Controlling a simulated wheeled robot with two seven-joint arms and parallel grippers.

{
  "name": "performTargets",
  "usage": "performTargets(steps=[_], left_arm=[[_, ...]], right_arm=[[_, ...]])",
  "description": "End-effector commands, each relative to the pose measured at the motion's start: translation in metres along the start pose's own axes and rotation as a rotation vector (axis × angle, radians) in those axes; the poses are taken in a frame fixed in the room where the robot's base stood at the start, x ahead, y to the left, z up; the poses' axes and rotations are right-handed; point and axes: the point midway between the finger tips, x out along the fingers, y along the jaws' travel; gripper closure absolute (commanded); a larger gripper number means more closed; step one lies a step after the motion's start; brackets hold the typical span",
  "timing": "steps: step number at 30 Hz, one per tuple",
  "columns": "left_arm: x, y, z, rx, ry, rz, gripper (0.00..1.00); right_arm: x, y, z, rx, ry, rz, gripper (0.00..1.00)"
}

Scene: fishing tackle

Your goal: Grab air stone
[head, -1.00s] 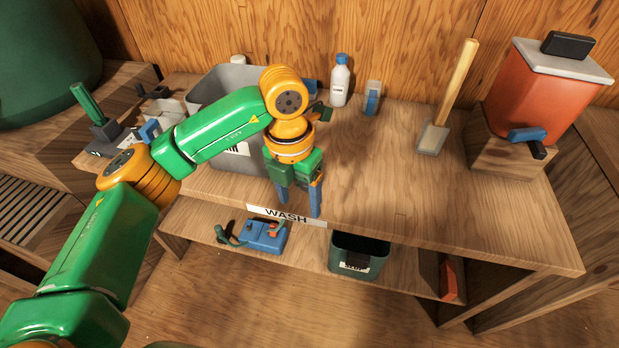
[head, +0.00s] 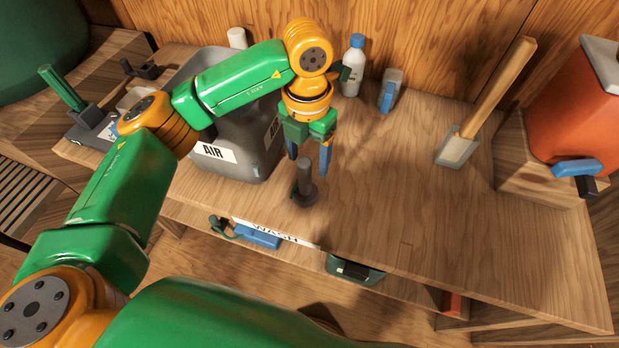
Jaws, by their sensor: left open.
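A dark grey upright cylinder on a wider round base (head: 304,190), which looks like the air stone, stands on the wooden bench near its front edge. My left gripper (head: 308,162) is open and points down at it. Its two blue-tipped fingers show to either side of the cylinder's top; whether the top is between them in depth I cannot tell. The fingers hold nothing that I can see. A small green bit shows beside the cylinder's left side. My right gripper is not in view.
A grey bin labelled AIR (head: 240,165) stands close left of the gripper. A white bottle (head: 353,65) and a blue-and-clear container (head: 391,90) stand behind. A wooden-handled scraper (head: 458,148) and an orange tank (head: 575,115) are at right. The bench's right front is clear.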

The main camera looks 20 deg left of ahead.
Motion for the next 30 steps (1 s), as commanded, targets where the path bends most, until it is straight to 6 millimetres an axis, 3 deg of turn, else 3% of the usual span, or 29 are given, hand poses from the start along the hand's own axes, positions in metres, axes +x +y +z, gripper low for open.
performTargets(steps=[9, 16, 17, 24, 30], left_arm=[[0.054, 0.002, -0.005, 0.0, 0.003, -0.001, 0.31], [0.059, 0.002, -0.004, 0.001, 0.0, 0.0, 0.31], [0.059, 0.002, -0.004, 0.001, 0.0, 0.0, 0.36], [0.058, 0.002, -0.004, 0.0, 0.0, 0.0, 1.0], [0.058, 0.002, -0.004, 0.0, 0.0, 0.0, 1.0]], right_arm=[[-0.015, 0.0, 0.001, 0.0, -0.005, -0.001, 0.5], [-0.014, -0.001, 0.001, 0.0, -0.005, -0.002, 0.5], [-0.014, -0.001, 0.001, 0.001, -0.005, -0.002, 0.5], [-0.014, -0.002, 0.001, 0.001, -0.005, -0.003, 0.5], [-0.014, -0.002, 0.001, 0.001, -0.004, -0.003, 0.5]])
